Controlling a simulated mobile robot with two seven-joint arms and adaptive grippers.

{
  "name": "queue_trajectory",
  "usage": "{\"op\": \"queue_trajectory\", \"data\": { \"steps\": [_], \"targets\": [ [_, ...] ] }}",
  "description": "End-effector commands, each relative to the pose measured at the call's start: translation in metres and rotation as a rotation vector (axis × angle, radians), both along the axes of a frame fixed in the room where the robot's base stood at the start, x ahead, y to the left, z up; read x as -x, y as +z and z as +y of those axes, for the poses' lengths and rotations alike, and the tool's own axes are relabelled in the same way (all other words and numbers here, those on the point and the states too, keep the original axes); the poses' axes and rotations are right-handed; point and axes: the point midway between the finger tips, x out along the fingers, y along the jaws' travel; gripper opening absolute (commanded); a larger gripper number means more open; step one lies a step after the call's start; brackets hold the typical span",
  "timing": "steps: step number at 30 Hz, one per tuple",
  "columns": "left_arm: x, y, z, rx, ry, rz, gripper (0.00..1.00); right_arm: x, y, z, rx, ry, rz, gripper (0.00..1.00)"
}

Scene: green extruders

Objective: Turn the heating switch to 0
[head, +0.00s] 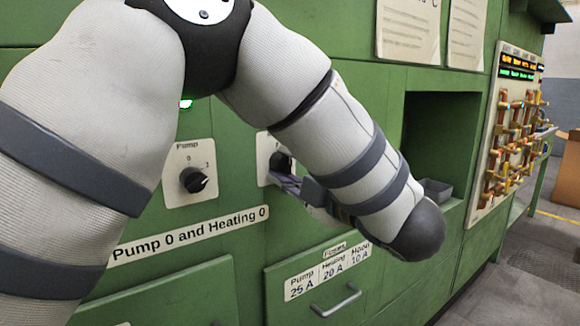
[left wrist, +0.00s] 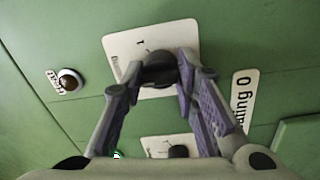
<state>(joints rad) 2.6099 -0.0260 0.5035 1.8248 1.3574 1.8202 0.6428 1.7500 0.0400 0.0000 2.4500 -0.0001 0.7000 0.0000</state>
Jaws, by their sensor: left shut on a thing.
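The heating switch is a black rotary knob on a white plate on the green panel. In the head view the knob (head: 282,160) is partly hidden behind my left arm and gripper. My left gripper (head: 284,178) is at this knob. In the left wrist view the knob (left wrist: 160,72) sits between the two purple-grey fingertips of my left gripper (left wrist: 160,76), which is shut on it. The plate's markings are mostly covered or too blurred to read, so I cannot tell which position the knob points to. My right gripper is not in view.
The pump switch (head: 193,180) is left of the heating switch, above a "Pump 0 and Heating 0" label (head: 190,235). A green lamp (head: 186,104) is lit. Below are drawers with a handle (head: 336,300). A recess with a grey tray (head: 436,190) is to the right.

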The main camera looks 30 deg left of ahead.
Motion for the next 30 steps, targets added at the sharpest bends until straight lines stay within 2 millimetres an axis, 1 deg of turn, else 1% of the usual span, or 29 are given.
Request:
{"op": "queue_trajectory", "data": {
  "steps": [1,12,13,15,23,25,26,28,29,30],
  "targets": [
    [0.000,-0.004,0.000,0.004,-0.001,0.005,0.00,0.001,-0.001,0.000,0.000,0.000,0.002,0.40],
    [-0.001,-0.004,0.000,0.006,-0.001,0.004,0.00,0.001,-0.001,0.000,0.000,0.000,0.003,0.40],
    [-0.001,-0.004,0.000,0.006,-0.001,0.004,0.32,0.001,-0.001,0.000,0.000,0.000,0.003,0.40],
    [0.000,-0.004,0.000,0.006,-0.001,0.004,0.47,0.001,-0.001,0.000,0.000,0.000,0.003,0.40],
    [0.000,-0.002,0.000,0.004,-0.001,-0.001,0.47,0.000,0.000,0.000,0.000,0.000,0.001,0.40],
    [0.001,-0.002,-0.003,0.003,-0.001,-0.002,0.47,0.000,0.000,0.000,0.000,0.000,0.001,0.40],
    [0.002,-0.002,-0.006,0.003,-0.002,-0.002,0.47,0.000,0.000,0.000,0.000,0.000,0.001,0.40],
    [0.007,-0.002,-0.019,0.002,-0.004,-0.002,0.47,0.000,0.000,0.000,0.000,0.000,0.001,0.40],
    [0.010,-0.003,-0.026,0.002,-0.004,-0.001,0.47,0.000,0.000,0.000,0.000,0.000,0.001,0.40],
    [0.015,-0.003,-0.036,0.002,-0.005,-0.002,0.47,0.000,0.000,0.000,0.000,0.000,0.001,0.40]
  ]
}}
